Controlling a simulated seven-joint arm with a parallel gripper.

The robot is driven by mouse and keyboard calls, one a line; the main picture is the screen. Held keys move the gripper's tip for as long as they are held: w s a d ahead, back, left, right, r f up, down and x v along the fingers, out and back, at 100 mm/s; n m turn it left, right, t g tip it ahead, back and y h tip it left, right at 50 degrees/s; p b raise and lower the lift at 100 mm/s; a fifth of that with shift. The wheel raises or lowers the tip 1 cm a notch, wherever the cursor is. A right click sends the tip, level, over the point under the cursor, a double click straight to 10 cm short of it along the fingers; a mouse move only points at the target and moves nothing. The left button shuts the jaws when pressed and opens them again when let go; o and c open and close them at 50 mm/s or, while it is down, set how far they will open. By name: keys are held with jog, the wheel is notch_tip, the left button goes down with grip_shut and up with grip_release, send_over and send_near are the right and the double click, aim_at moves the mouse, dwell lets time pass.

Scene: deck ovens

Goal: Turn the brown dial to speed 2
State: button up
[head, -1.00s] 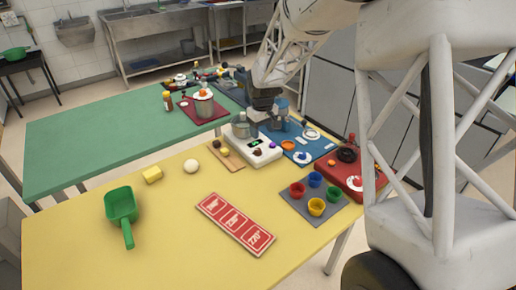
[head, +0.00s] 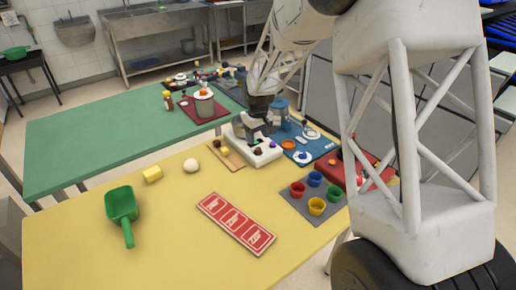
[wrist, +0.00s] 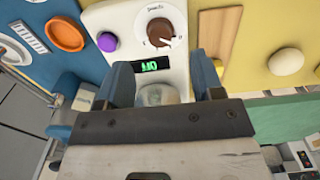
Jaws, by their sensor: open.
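The brown dial (wrist: 160,32) is on the white front of a machine (wrist: 136,18), under small print I cannot read fully. A pale mark on it points to the lower right in the wrist view. A purple knob (wrist: 107,41) and a lit green display (wrist: 148,66) are beside and below it. My gripper (wrist: 164,80) is open, its two blue fingers apart and empty, with the dial just beyond the fingertips. In the head view my gripper (head: 256,132) is low over the white machine (head: 262,157) and partly hides it.
A wooden board (head: 226,152) lies left of the machine, a blue mat (head: 316,148) right of it. Colored cups stand on a grey mat (head: 296,206) in front. A red machine (head: 365,180) is partly hidden by my arm. The yellow table's (head: 80,240) near left is mostly clear.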

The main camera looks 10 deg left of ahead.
aim_at(258, 149)
jog(key=shift+f, duration=2.95)
jog(key=c, duration=0.9)
